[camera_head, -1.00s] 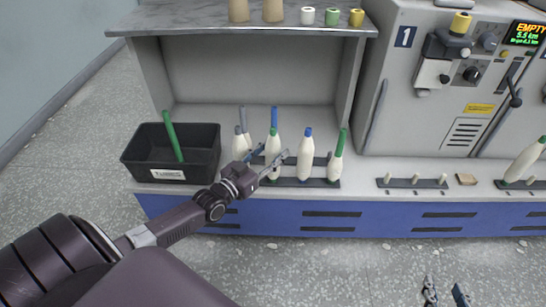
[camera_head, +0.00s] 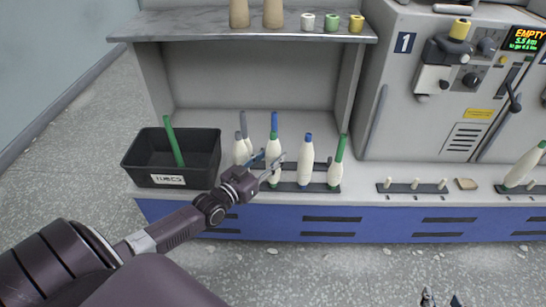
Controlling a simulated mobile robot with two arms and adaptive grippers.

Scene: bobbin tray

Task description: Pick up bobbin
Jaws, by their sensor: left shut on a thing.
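Several white bobbins with coloured tips stand on a dark rack on the grey bench. My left gripper (camera_head: 269,161) is shut on the front green-tipped bobbin (camera_head: 273,150), which is upright; its lower part is partly hidden by the fingers. A blue-tipped bobbin (camera_head: 274,122) shows just behind it. Another blue-tipped bobbin (camera_head: 307,165) and a green-tipped bobbin (camera_head: 337,168) stand to the right. A grey-tipped bobbin (camera_head: 240,152) stands to the left. My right gripper (camera_head: 441,299) shows only at the bottom edge, its two fingertips apart and empty.
A black bin (camera_head: 146,168) with a green tube (camera_head: 173,142) stands left of the bobbins. A shelf (camera_head: 200,27) overhead carries tubes and small spools. A mostly empty peg rack (camera_head: 415,188) and a machine (camera_head: 405,90) are to the right.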

